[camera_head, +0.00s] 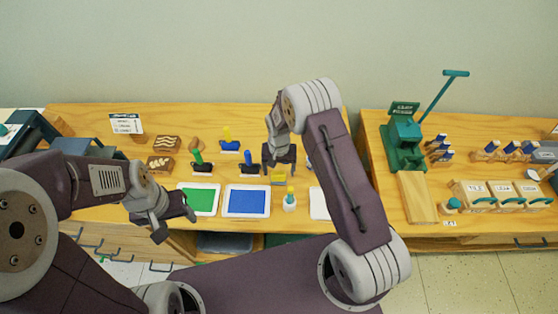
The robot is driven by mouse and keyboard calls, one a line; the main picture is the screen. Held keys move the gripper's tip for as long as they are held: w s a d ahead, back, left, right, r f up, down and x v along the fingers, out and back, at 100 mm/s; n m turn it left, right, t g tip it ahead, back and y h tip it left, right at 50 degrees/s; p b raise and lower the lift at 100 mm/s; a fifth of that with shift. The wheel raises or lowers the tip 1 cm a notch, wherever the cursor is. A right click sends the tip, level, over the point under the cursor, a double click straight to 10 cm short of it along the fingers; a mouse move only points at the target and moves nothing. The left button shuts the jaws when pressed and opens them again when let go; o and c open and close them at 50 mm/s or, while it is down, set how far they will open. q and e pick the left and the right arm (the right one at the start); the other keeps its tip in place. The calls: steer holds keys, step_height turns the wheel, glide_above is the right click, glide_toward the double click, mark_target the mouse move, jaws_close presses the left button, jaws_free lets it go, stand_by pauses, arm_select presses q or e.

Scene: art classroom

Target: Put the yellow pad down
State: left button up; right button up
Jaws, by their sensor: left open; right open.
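A small yellow block-like thing (278,177), which looks like the yellow pad, shows on the left wooden table just below my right gripper (279,165). The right gripper is open and points down at it. Its fingers cover the pad's upper part, and I cannot tell whether they touch it. My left gripper (175,221) is open and empty, near the table's front edge, left of and below the green pad.
A green pad (200,200) and a blue pad (247,202) lie in front. A small bottle (290,201) stands right of them. A green press (404,143) stands on the right table.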

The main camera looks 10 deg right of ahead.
mark_target(279, 175)
step_height(279, 175, up, 9)
steer(key=b, duration=0.1)
steer(key=shift+r, duration=0.2)
